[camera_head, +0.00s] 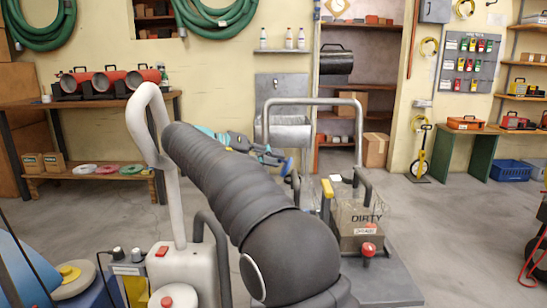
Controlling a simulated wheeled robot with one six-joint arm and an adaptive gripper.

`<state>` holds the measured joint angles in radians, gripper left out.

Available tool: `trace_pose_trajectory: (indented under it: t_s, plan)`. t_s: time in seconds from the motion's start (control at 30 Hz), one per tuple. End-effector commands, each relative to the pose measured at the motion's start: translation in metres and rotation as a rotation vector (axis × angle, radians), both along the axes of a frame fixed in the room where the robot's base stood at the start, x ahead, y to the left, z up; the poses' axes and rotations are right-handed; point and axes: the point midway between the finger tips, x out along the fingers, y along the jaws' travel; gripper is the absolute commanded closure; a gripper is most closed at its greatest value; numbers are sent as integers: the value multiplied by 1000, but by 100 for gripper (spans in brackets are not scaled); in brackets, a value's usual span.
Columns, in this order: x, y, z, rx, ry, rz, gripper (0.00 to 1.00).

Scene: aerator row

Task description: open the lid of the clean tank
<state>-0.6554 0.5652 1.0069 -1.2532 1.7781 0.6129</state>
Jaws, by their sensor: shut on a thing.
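My gripper (270,154), with teal links, reaches out beyond my dark ribbed arm, above the rear left of a grey machine. It is shut on a small blue piece (288,166); I cannot tell whether this belongs to a lid. The machine has a tall grey handle frame (357,110) and a clear tank marked DIRTY (367,217) at its right. A yellow part (327,188) and a black handle (363,185) stand by that tank. No clean-tank label is readable; my arm hides the machine's left part.
A white machine with a looped handle (140,115) and red switch stands close at left. A red knob (369,249) rises from the grey base. A bench with red machines (108,78) stands behind left, a green-legged table (448,155) behind right.

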Motion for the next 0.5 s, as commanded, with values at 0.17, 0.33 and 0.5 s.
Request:
trace_pose_trajectory:
  t_s: [0.17, 0.33, 0.5]
  plan:
    - [0, 0, -2, -14, 2, -1, 100]
    - [0, 0, -2, -15, 2, -2, 100]
    - [0, 0, -2, -14, 2, -2, 77]
